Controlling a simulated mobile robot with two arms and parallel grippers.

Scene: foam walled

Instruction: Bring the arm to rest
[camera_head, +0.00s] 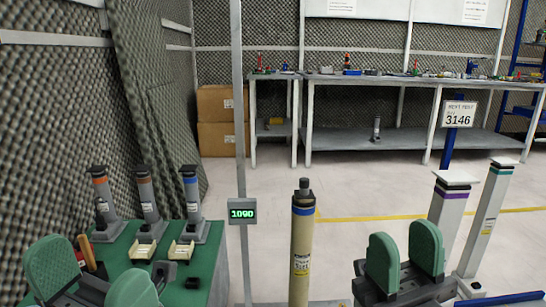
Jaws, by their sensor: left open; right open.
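My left gripper (92,283) is at the lower left, its two green pads spread apart with nothing seen between them. It appears in front of the green-topped table (203,262) and hides part of it. My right gripper (404,258) is at the lower right, over the pale floor. Its green pads stand apart with a narrow gap and no object shows between them. Most of both arms is out of view.
Several banded grey cylinders (147,197) and two cream holders (181,249) stand on the green table. A beige cylinder (302,245) stands between my grippers, near a post with a display (242,211). Pale posts (490,215) stand at right. Benches (395,138) line the back.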

